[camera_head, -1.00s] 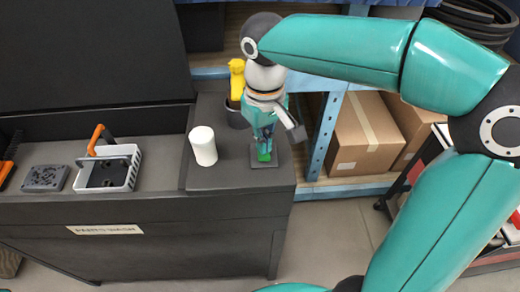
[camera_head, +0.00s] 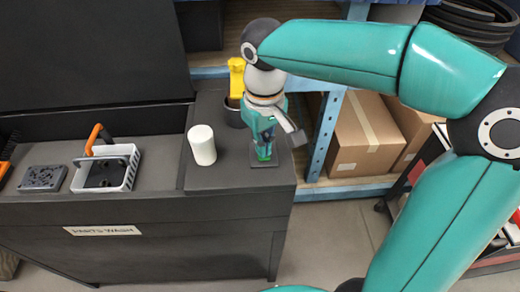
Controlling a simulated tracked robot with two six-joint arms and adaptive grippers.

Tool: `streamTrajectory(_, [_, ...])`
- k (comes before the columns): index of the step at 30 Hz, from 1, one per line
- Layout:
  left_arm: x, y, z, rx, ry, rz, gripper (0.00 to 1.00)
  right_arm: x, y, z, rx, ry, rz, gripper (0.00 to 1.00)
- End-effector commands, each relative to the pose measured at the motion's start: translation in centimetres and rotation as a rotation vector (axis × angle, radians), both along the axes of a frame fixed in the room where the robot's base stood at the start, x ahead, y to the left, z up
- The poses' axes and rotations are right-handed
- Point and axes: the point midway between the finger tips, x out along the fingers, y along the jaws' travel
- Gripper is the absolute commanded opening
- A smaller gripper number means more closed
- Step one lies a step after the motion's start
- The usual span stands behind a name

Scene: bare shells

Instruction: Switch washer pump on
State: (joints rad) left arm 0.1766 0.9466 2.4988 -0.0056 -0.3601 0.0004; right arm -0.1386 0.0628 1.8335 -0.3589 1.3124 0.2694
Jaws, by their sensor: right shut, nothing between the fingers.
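The parts washer (camera_head: 150,255) is a dark bench with a label reading PARTS WASH. On its right end is a small dark square plate (camera_head: 276,162) with a green part (camera_head: 263,157), which looks like the pump switch. My right gripper (camera_head: 264,151) points down over this plate, shut and empty. Its fingertips are at the green part and hide most of it. I cannot tell whether they touch it or whether the switch is on. My left gripper is not in view.
A white cylinder (camera_head: 202,146) stands left of the plate. A dark cup (camera_head: 233,114) with a yellow item (camera_head: 236,78) stands behind. A white basket (camera_head: 128,167) with an orange-handled tool (camera_head: 97,137) is further left. Cardboard boxes (camera_head: 362,138) sit on a shelf at right.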

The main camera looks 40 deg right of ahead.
Motion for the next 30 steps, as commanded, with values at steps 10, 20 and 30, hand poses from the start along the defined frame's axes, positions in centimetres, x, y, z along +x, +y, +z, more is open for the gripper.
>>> streamTrajectory(10, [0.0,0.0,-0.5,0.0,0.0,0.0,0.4,0.0,0.0,-0.6,0.0,0.001,0.0,0.0])
streamTrajectory(20, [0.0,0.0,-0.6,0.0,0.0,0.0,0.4,0.0,0.0,-0.9,0.0,0.002,0.001,0.0])
streamTrajectory(30, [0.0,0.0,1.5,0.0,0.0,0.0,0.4,0.0,0.0,1.4,0.0,0.001,0.001,0.0])
